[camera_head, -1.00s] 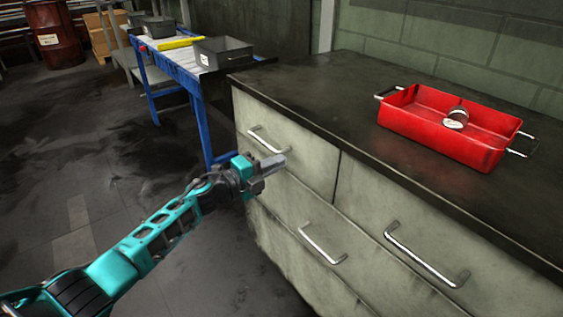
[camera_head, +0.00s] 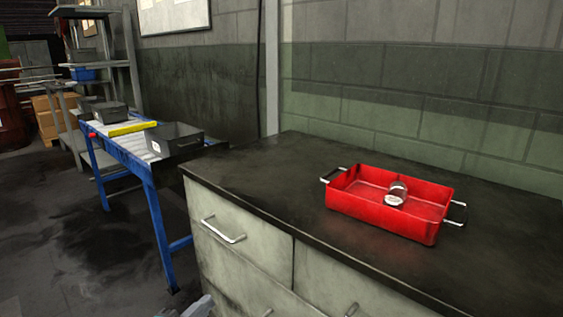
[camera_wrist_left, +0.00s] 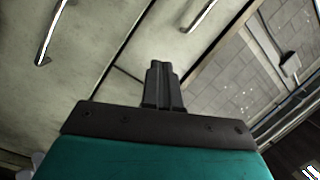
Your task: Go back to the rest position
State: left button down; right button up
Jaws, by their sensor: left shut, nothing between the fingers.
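My left gripper (camera_wrist_left: 162,75) is shut and empty in the left wrist view, its two dark fingers together in front of the cabinet drawers. In the head view only a small tip of my left gripper (camera_head: 198,306) shows at the bottom edge, below the drawer fronts. My right gripper is in neither view.
A pale drawer cabinet (camera_head: 245,255) with a dark top fills the right. A red tray (camera_head: 385,217) on it holds a small round metal-and-white item (camera_head: 396,194). A blue-legged table (camera_head: 150,185) with grey bins (camera_head: 174,139) stands at the left. The floor (camera_head: 95,250) before it is clear.

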pick_arm(q)
jog(key=s+d+f+n+g+y, duration=0.2)
jog(key=s+f+n+g+y, duration=0.15)
jog(key=s+n, duration=0.45)
jog(key=s+d+f+n+g+y, duration=0.15)
jog(key=s+f+n, duration=0.25)
jog(key=s+n, duration=0.5)
jog(key=s+a+r+m+y+p, duration=0.1)
jog(key=s+a+r+m+p, duration=0.1)
jog(key=r+p, duration=0.9)
jog(key=s+a+p, duration=0.1)
jog(key=p, duration=0.4)
jog(key=shift+a+r, duration=0.2)
jog(key=shift+r, duration=0.1)
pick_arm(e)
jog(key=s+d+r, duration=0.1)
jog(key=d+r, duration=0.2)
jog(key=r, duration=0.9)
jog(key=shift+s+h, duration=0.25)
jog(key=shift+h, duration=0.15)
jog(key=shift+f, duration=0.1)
